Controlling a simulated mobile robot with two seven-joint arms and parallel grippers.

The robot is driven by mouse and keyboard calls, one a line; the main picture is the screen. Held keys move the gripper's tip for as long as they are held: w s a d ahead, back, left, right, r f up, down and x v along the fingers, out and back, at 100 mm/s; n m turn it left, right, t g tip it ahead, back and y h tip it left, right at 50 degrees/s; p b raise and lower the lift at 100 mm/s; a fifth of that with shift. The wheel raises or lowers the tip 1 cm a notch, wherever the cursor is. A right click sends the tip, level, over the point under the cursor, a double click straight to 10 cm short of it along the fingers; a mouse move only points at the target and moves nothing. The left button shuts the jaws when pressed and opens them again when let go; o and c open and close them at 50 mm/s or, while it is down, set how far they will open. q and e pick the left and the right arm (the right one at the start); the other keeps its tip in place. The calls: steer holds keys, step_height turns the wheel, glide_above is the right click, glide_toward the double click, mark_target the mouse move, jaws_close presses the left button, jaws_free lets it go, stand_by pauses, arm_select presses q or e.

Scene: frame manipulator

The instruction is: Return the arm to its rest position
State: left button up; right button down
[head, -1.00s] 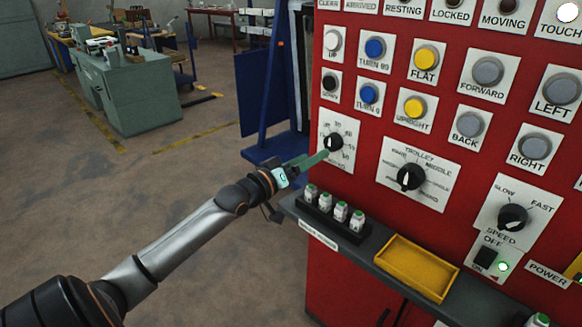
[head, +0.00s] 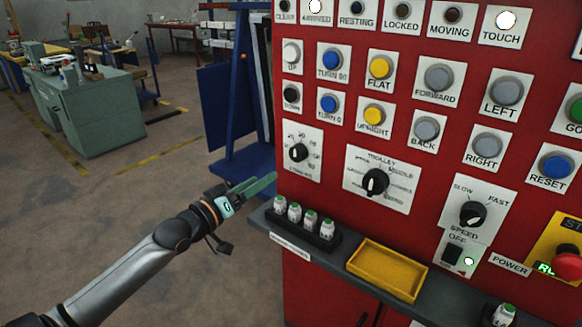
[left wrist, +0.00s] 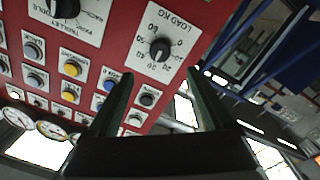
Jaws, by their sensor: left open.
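My left arm comes in from the lower left in the head view. Its gripper (head: 258,185) is in front of the red panel's left edge, below the load dial (head: 299,153), and apart from the dial. In the left wrist view the two green fingers (left wrist: 157,100) stand well apart with nothing between them. The load dial (left wrist: 159,49) shows beyond the fingertips there, with its black knob and number scale. My right gripper is in neither view.
The red control panel (head: 335,207) with buttons and dials fills the right. Its grey ledge (head: 335,262) holds several small white bottles (head: 310,222) and a yellow tray (head: 388,270). A blue stand (head: 240,110) is behind the panel. Open floor (head: 90,230) lies to the left.

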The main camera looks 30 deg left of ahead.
arm_select(q)
steer(key=s+d+f+m+g+p, duration=0.2)
steer(key=s+d+f+p, duration=0.15)
steer(key=f, duration=0.45)
steer(key=s+d+f+m+g+p, duration=0.1)
steer(key=s+d+f+g+p, duration=0.2)
steer(key=s+d+f, duration=0.35)
steer(key=s+d+f+m+g+p, duration=0.3)
steer(key=s+d+f+m, duration=0.1)
steer(key=s+d+f, duration=0.6)
steer(key=s+d, duration=0.2)
steer(key=d, duration=0.1)
steer(key=shift+d+g+p, duration=0.15)
steer(key=shift+g+p, duration=0.2)
steer(key=shift+g, duration=0.05)
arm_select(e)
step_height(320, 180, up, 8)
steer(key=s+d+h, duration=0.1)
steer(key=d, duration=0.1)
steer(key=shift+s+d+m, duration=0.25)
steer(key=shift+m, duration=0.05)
arm_select(q)
steer(key=shift+s, duration=0.1)
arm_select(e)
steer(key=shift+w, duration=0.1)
